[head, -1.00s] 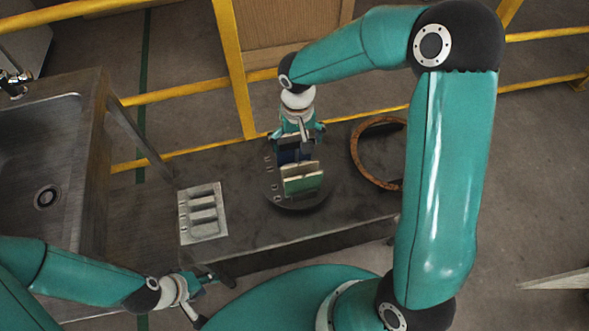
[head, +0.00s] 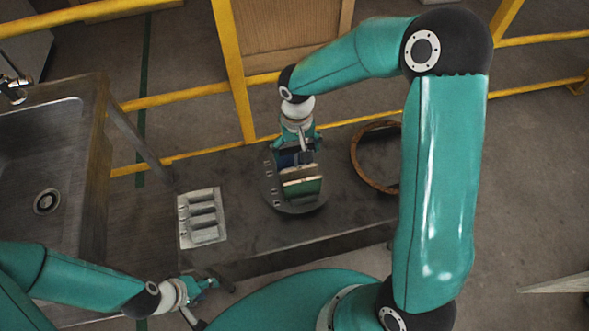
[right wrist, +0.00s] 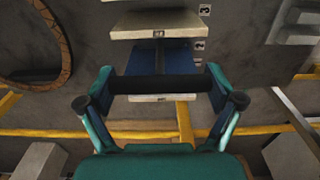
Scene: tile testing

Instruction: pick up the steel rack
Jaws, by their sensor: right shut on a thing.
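The steel rack (head: 276,186) appears as a roundish grey plate on the dark bench, with upright tiles in it; only its rim shows clearly. Its tiles look cream (head: 302,173), green (head: 302,188) and blue. My right gripper (head: 299,145) is over its far side. In the right wrist view my right gripper (right wrist: 158,88) is shut on a dark horizontal bar that joins a post between the tiles. Cream tiles (right wrist: 160,24) show beyond the bar. I cannot tell whether the rack touches the bench. My left gripper (head: 205,298) is empty and apart at lower left, fingers spread.
A light metal tray with slots (head: 222,222) lies on the bench (head: 255,233) left of the rack. A brown ring (head: 357,165) lies to its right. A steel sink (head: 85,130) is at left. Yellow rails (head: 240,100) run behind the bench.

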